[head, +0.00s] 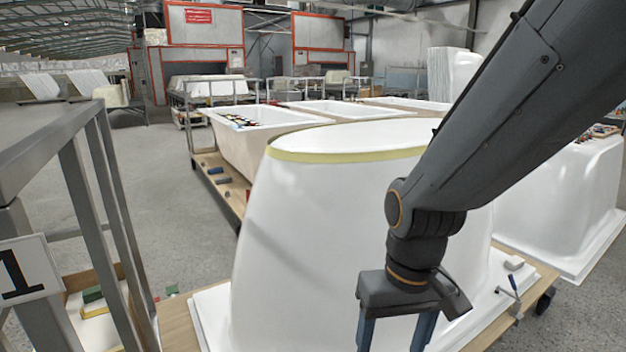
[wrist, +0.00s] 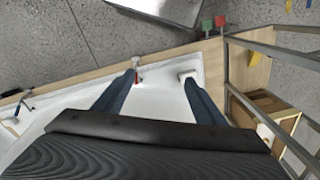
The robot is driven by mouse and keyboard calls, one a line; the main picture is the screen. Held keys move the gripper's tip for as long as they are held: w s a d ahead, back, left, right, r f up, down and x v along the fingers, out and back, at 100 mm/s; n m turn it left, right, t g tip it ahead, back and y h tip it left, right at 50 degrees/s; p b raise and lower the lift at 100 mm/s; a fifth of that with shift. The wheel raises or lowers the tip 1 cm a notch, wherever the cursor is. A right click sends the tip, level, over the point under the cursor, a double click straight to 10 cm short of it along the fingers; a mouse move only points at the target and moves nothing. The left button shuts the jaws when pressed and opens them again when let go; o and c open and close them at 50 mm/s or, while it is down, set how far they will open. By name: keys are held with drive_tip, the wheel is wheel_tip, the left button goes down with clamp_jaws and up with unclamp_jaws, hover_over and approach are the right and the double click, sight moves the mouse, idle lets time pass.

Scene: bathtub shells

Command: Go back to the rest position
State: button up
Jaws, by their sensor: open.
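My gripper (head: 395,338) hangs at the lower right of the head view, fingers pointing down, in front of the upturned white bathtub shell (head: 330,215). The shell has a yellow band around its top edge. In the wrist view my gripper (wrist: 160,76) is open, its two blue fingers wide apart. White surface shows between the fingers, with nothing gripped. A small red thing (wrist: 137,77) shows beside the left fingertip; I cannot tell whether it touches. The fingertips are cut off at the bottom of the head view.
A metal rack (head: 75,150) with a number 1 sign (head: 25,272) stands close at left. Several white tubs (head: 265,140) stand behind on a wooden cart. A hand tool (head: 513,285) lies on the right of the base. Grey floor (head: 165,190) is open between rack and tubs.

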drive_tip(key=s+d+r+m+p, duration=0.1)
drive_tip(key=s+d+r+p, duration=0.1)
drive_tip(key=d+r+p, duration=0.5)
drive_tip(key=shift+r+m+h+p, duration=0.3)
drive_tip(key=shift+r+m+p, duration=0.15)
drive_tip(key=shift+p, duration=0.85)
